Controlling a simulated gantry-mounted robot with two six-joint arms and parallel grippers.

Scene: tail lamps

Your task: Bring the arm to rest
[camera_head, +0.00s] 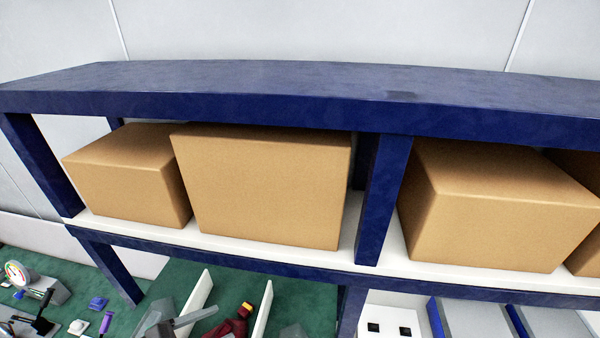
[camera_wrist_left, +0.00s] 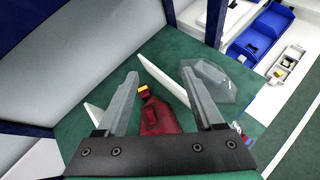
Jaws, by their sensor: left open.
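My left gripper (camera_wrist_left: 160,74) is open, its two grey fingers spread apart in the left wrist view. Part of it also shows at the bottom of the head view (camera_head: 188,312). A dark red lamp part with a yellow tip (camera_wrist_left: 160,118) appears between the fingers in the wrist view, with no visible grip on it. It also shows at the bottom edge of the head view (camera_head: 238,326), right of the gripper. A clear lamp cover (camera_wrist_left: 212,82) lies right of the fingers in the wrist view. My right gripper is not in view.
A blue shelf frame (camera_head: 250,105) with cardboard boxes (camera_head: 265,190) stands above the green work surface (camera_head: 310,296). White dividers (camera_head: 264,312) stand beside the red part. Blue bins (camera_wrist_left: 262,32) are at the wrist view's upper right. Small tools and a gauge (camera_head: 17,273) lie at left.

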